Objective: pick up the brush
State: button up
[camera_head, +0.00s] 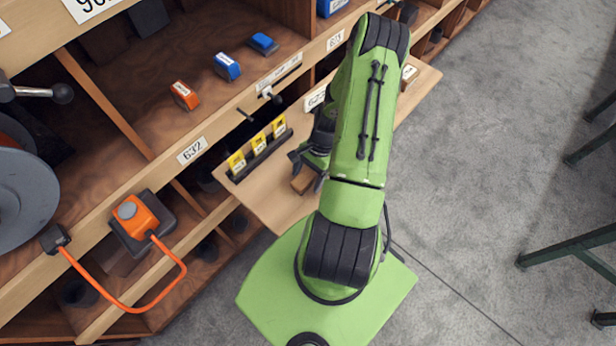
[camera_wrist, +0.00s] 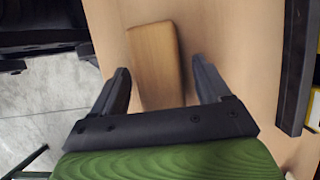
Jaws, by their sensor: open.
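The brush seems to be the small wooden block (camera_wrist: 154,62) on the light wooden board in the wrist view. Only its plain brown wood shows; no bristles can be made out. In the head view the brown block (camera_head: 303,180) lies on the pull-out board, partly under my gripper (camera_head: 308,160). In the wrist view my gripper (camera_wrist: 160,72) is open, with one dark finger on each side of the block's near part. Gaps show between the fingers and the wood. I cannot tell the height of the fingertips above the board.
The board (camera_head: 268,200) carries a black rail (camera_head: 262,157) with yellow boxes (camera_head: 258,142), left of my gripper. Shelves behind hold orange (camera_head: 185,96) and blue boxes (camera_head: 227,67). Grey floor (camera_head: 480,150) is open at right.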

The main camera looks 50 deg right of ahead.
aim_at(308, 175)
jog(key=c, duration=1.3)
notch_tip(308, 175, up, 11)
jog(key=shift+f+p, duration=0.2)
jog(key=shift+p, duration=0.4)
